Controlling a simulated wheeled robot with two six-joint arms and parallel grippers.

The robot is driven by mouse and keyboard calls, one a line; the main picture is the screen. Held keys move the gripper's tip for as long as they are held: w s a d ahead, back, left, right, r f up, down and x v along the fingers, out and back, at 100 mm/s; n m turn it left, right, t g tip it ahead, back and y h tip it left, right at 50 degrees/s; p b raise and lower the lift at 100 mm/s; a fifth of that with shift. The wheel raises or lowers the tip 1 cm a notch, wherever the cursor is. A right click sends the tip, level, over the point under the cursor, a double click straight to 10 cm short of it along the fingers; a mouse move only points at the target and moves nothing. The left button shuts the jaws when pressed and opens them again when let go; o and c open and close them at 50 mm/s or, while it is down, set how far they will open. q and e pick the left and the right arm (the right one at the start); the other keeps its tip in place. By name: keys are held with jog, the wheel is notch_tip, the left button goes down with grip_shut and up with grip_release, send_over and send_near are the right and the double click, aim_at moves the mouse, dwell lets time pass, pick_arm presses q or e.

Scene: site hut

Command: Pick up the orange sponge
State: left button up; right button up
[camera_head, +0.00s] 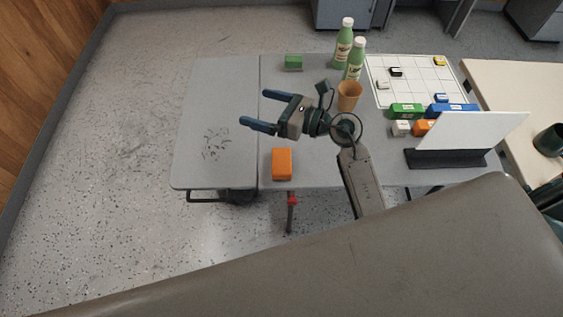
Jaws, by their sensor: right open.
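The orange sponge (282,164) is a small block lying near the front edge of the grey folding table (222,88). My right gripper (253,109) is over the table, above and a little left of the sponge in the picture. Its two blue fingers are spread apart and point left, with nothing between them. It is apart from the sponge. My left gripper is not in view.
A grid board (405,98), several small blocks and a white panel on a dark stand (464,133) fill the right. The table's left part is clear.

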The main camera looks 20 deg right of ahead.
notch_tip(320, 180, down, 6)
jog(key=n+g+h, duration=0.3)
jog(key=n+g, duration=0.2)
jog(key=n+g+h, duration=0.2)
jog(key=g+h, duration=0.3)
jog(key=h, duration=0.1)
send_near(282, 160)
jog(key=p+x, duration=0.1)
jog(key=x, duration=0.4)
jog(key=shift+a+r, duration=0.1)
jog(key=shift+a, duration=0.1)
jog(key=p+x, duration=0.2)
jog(key=x, duration=0.2)
jog(key=shift+f+p, duration=0.3)
jog(key=shift+f, duration=0.1)
jog(key=shift+a+f, duration=0.1)
jog(key=shift+f, duration=0.2)
jog(key=c, duration=0.8)
